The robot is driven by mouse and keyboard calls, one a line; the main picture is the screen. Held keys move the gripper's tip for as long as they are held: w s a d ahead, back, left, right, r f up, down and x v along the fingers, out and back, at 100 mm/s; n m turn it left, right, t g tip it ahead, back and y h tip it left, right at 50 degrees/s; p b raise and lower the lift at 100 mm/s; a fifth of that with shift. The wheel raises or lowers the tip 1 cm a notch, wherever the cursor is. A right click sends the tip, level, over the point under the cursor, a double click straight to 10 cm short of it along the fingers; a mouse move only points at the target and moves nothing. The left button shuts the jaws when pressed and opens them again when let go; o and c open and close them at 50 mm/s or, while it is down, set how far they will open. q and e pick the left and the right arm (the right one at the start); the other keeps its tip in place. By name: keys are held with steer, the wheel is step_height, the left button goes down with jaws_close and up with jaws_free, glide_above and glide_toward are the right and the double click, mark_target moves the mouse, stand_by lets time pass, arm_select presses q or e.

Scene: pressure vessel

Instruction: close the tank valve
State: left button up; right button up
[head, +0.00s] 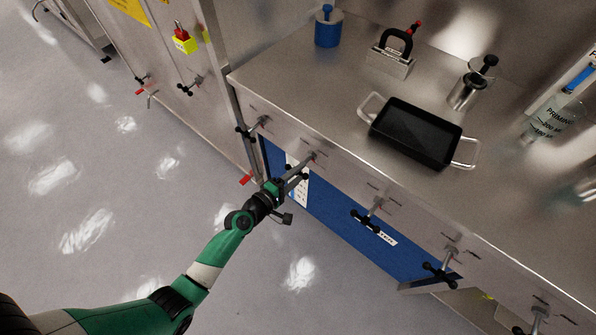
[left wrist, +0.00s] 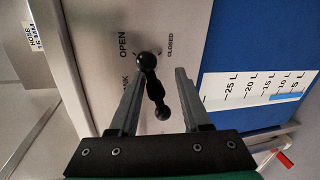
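The tank valve's black handle (left wrist: 155,88) with ball ends shows in the left wrist view on a metal panel. It runs nearly upright in that picture, with its upper ball between the OPEN mark (left wrist: 122,45) and the CLOSED mark (left wrist: 170,44). A label ending in "ANK" is partly hidden by a finger. My left gripper (left wrist: 158,76) is open, one finger on each side of the handle, with visible gaps. In the head view my left gripper (head: 299,171) is at the bench's front panel and hides most of this valve. My right gripper is not in view.
A blue panel with a litre scale (left wrist: 255,90) is right of the valve. Other valve handles (head: 367,217) (head: 440,270) line the bench front. A black tray (head: 415,132), a blue weight (head: 327,28) and a beaker (head: 548,120) stand on top. The floor is clear.

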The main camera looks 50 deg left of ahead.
arm_select(q)
steer(key=shift+s+r, duration=0.15)
steer(key=shift+r, duration=0.1)
steer(key=p+v, duration=0.1)
steer(key=v, duration=1)
steer(key=shift+f, duration=0.2)
steer(key=shift+s, duration=0.15)
